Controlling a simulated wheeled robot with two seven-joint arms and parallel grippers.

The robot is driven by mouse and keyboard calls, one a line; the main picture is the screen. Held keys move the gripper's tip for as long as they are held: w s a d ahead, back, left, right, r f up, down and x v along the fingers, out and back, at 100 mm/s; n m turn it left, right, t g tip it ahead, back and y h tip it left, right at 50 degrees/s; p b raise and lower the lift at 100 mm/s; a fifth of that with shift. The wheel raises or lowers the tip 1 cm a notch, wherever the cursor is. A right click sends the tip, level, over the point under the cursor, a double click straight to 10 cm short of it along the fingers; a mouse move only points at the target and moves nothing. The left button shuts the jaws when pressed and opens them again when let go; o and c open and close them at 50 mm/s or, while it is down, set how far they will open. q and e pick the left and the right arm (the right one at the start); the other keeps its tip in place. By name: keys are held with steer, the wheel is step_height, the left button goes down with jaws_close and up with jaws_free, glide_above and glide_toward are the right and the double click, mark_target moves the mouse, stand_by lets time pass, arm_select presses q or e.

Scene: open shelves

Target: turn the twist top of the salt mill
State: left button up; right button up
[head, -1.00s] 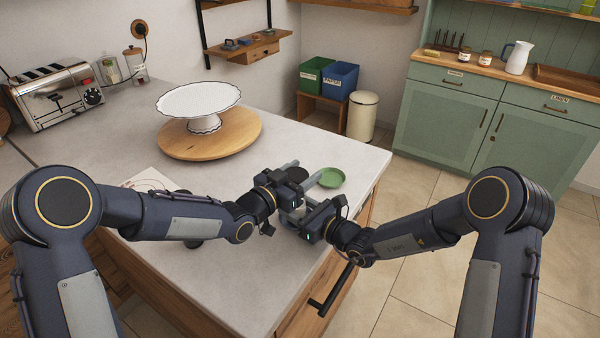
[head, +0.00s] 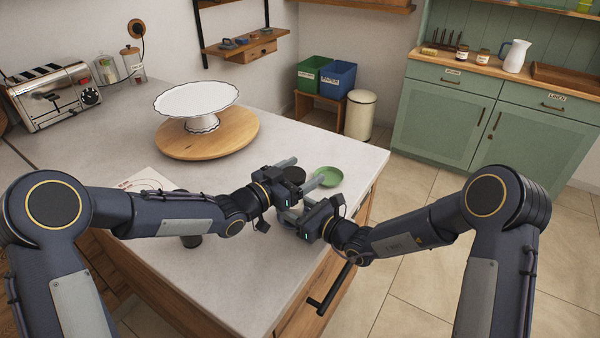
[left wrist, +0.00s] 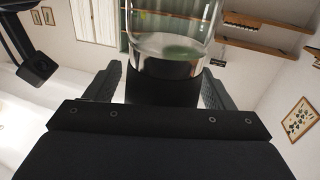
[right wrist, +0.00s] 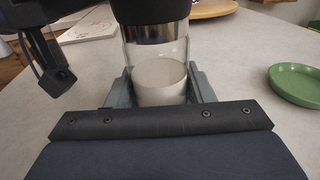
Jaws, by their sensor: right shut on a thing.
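The salt mill has a clear glass body with white salt low inside, a metal band and a black twist top. In the right wrist view it stands upright, and my right gripper (right wrist: 161,90) is shut on the lower glass body (right wrist: 162,82). The black top (head: 294,174) shows in the head view between the fingers of my left gripper (head: 300,172). The left wrist view shows the black top (left wrist: 162,88) with a finger on each side, slightly apart from it; that gripper looks open. My right gripper (head: 292,208) hides most of the glass in the head view.
A green dish (head: 328,177) lies just right of the mill. A white cake stand (head: 197,102) is on a round wooden board (head: 230,141) behind. The front counter is clear.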

arm_select(q)
steer(key=shift+a, duration=0.15)
steer(key=v, duration=1.1)
steer(key=shift+s+a, duration=0.3)
steer(key=shift+d, duration=0.1)
steer(key=shift+c, duration=0.2)
